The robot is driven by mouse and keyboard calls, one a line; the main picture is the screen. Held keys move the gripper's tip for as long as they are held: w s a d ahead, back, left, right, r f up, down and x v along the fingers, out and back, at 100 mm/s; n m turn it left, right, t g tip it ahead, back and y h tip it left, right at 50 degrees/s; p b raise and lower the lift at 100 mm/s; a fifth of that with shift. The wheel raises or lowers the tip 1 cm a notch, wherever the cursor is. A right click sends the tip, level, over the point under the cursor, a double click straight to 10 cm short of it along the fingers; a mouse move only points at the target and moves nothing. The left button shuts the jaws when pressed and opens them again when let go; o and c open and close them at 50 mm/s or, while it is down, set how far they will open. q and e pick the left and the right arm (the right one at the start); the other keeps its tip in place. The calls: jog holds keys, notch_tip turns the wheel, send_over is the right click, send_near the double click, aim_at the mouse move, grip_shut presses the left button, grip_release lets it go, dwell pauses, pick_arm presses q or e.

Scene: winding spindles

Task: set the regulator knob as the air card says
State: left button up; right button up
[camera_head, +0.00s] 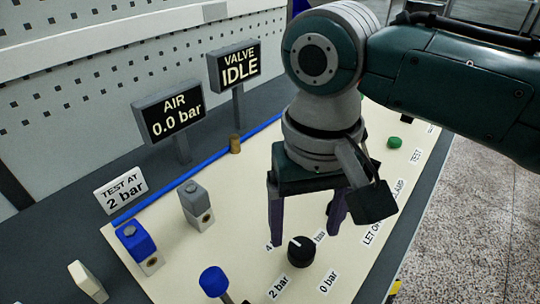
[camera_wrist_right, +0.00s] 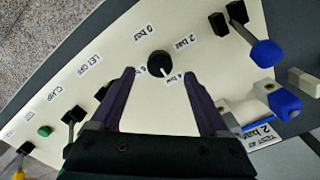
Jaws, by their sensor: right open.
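The black regulator knob (camera_head: 301,251) sits on the cream panel, with labels 0 bar (camera_head: 328,281), 2 bar (camera_head: 279,287), 4 bar and 6 bar around it. In the right wrist view the knob (camera_wrist_right: 159,63) has a white mark pointing about toward the 4 bar label (camera_wrist_right: 173,78). The air card (camera_head: 120,190) reads "TEST AT 2 bar". The air display (camera_head: 168,112) reads 0.0 bar. My right gripper (camera_head: 306,228) is open and empty, pointing down close to the knob. In its wrist view the fingertips (camera_wrist_right: 158,71) lie on either side of the knob, apart from it. My left gripper is out of view.
The valve display (camera_head: 235,66) reads IDLE. A blue-topped lever (camera_head: 213,281) stands left of the knob. A blue block (camera_head: 136,240) and a grey block (camera_head: 195,202) stand farther left. A green button (camera_head: 394,142) is at the far right.

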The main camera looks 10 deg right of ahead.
aim_at(302, 247)
notch_tip(302, 247, down, 5)
jog(key=shift+r+b, duration=0.15)
jog(key=shift+b, duration=0.3)
jog(key=shift+c, duration=0.4)
jog(key=shift+w, duration=0.1)
grip_shut()
